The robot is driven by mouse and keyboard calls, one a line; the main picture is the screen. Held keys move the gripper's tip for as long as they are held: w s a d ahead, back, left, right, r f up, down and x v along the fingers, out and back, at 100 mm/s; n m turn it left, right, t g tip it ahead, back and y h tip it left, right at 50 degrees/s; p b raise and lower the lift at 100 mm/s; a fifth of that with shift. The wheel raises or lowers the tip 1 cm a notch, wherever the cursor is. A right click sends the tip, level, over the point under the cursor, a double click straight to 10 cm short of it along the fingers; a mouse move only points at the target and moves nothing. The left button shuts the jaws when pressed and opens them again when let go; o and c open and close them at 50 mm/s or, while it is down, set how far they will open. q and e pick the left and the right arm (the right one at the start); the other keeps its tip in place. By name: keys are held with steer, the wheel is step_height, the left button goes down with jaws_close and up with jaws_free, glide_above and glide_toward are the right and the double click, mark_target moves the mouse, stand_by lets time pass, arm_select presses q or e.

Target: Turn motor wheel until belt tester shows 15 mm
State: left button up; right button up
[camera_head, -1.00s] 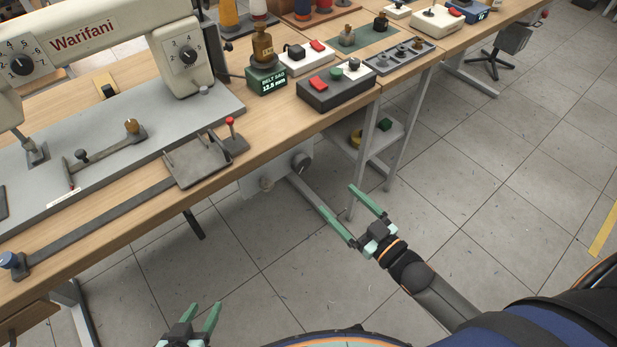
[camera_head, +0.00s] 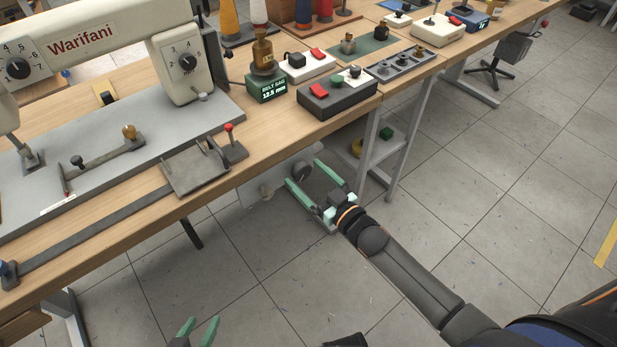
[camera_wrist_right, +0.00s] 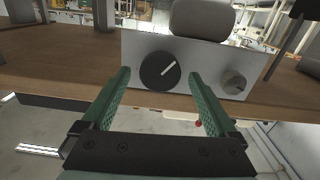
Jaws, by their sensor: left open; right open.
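The belt tester (camera_head: 268,88) is a dark green block on the bench; its display reads "BELT SAG 12.5 mm". The motor wheel appears to be the dark round knob (camera_head: 301,172) on a pale plate below the bench edge. In the right wrist view this black knob (camera_wrist_right: 160,70) has a white line slanting up to the right. My right gripper (camera_head: 304,172) is open, its fingers pointing at the knob. In the wrist view its fingertips (camera_wrist_right: 160,74) lie either side of the knob, with gaps; contact is not visible. My left gripper (camera_head: 201,320) is open and empty at the bottom edge.
A smaller grey knob (camera_wrist_right: 234,83) sits on the same plate. The bench edge (camera_head: 150,220) runs above my right gripper. The Warifani sewing machine (camera_head: 110,30) and a button box (camera_head: 338,97) stand on the bench. Table legs (camera_head: 368,150) are right of the plate.

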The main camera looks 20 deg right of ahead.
steer(key=shift+c, duration=0.3)
steer(key=c, duration=1.3)
steer(key=shift+n, duration=0.3)
